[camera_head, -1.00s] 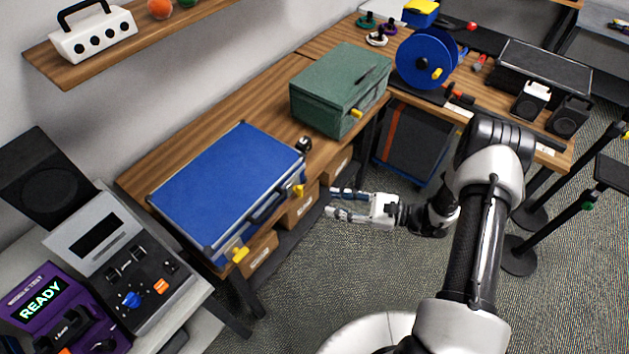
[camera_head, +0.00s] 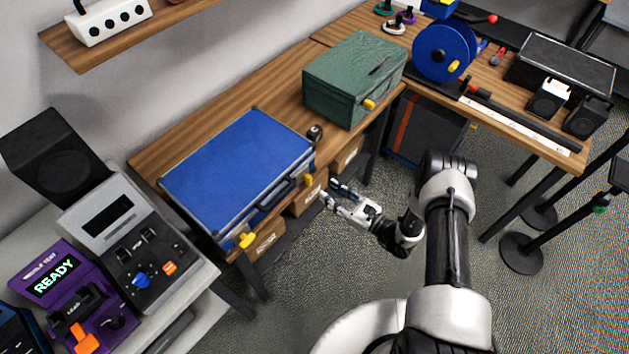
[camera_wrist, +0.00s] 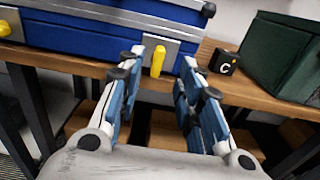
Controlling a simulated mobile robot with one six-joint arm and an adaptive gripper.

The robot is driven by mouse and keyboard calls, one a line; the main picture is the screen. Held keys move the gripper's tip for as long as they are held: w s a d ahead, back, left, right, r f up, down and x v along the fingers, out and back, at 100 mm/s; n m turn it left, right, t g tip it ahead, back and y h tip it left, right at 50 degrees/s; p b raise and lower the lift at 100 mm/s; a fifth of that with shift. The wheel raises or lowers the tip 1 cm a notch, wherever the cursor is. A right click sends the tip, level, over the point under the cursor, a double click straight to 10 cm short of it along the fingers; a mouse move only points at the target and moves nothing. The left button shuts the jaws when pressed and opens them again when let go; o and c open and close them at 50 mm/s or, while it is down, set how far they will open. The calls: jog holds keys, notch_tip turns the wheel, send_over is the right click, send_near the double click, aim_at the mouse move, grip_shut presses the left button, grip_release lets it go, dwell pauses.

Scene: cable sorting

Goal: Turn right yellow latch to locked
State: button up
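The blue case (camera_head: 238,168) lies closed on the wooden bench. Its right yellow latch (camera_head: 308,181) is on the front face near the right corner; in the wrist view this latch (camera_wrist: 158,60) hangs upright on a metal plate. Its left yellow latch (camera_head: 246,240) is near the front left corner and shows at the wrist view's left edge (camera_wrist: 10,47). My gripper (camera_head: 328,196) is in front of the case, close to the right latch and apart from it. In the wrist view my gripper (camera_wrist: 158,75) is open, with the latch seen between its fingertips.
A green case (camera_head: 352,80) with a yellow latch stands behind on the bench. A small black cube (camera_wrist: 224,62) marked C sits beside the blue case. Cardboard boxes (camera_head: 268,240) are under the bench. The floor (camera_head: 300,285) in front is clear.

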aim_at(311, 179)
jog(key=x, duration=0.7)
jog(key=shift+w+a, duration=0.15)
jog(key=shift+a, duration=0.05)
jog(key=shift+c, duration=0.3)
grip_shut()
